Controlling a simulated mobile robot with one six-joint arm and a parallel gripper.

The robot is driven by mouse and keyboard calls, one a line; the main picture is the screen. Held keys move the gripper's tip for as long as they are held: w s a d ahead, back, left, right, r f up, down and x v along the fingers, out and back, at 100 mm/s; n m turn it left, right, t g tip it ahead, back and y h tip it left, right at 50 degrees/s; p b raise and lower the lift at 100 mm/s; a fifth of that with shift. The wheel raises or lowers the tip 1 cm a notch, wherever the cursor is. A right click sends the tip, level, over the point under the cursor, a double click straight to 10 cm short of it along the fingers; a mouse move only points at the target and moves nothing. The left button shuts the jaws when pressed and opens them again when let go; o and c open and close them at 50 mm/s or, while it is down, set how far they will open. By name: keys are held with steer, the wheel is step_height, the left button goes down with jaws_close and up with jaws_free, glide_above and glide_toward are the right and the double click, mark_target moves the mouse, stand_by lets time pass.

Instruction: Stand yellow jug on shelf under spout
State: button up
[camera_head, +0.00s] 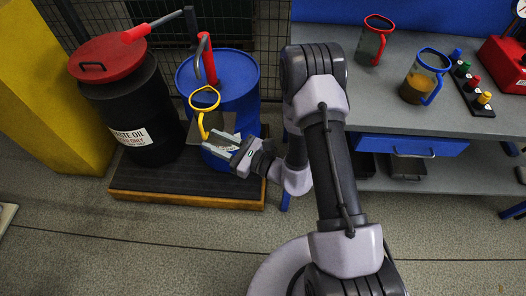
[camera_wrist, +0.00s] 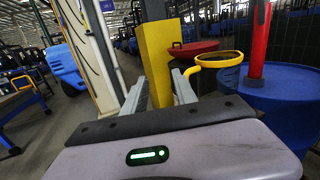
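The yellow jug (camera_head: 205,90) shows as a yellow rim and handle at the front of the blue drum, below the red spout (camera_head: 208,66). Its body is clear or hidden and hard to make out. A small dark shelf (camera_head: 228,121) is on the drum's front; whether the jug's base touches it I cannot tell. My gripper (camera_head: 207,143) is beside the lower handle. In the wrist view the jug's rim (camera_wrist: 218,59) is just beyond the right finger, and a gap shows between the fingers of my gripper (camera_wrist: 161,77). Nothing is clearly held.
A black waste-oil drum (camera_head: 130,110) with a red lid stands left of the blue drum (camera_head: 243,85), on a dark platform (camera_head: 150,185). A grey bench (camera_head: 330,100) at right holds a red-rimmed jug (camera_head: 372,42), a blue-rimmed jug (camera_head: 422,80) and several coloured knobs. Floor in front is clear.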

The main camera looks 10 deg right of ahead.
steer(key=s+a+r+n+g+y, duration=0.1)
steer(key=s+a+r+n+g, duration=0.2)
steer(key=s+r+n+g, duration=0.45)
steer(key=s+a+r+n+g, duration=0.3)
steer(key=s+r+n+g, duration=0.35)
steer(key=s+r, duration=0.2)
steer(key=s+d+r+n+t+h, duration=0.2)
steer(key=s+d+n+t+h, duration=0.1)
steer(key=d+h, duration=0.3)
steer(key=s+d+r+n+t+h, duration=0.3)
steer(key=d+h, duration=0.4)
steer(key=d, duration=0.4)
steer(key=shift+s+r+n+t, duration=0.25)
steer(key=shift+n+t, duration=0.35)
steer(key=shift+t, duration=0.2)
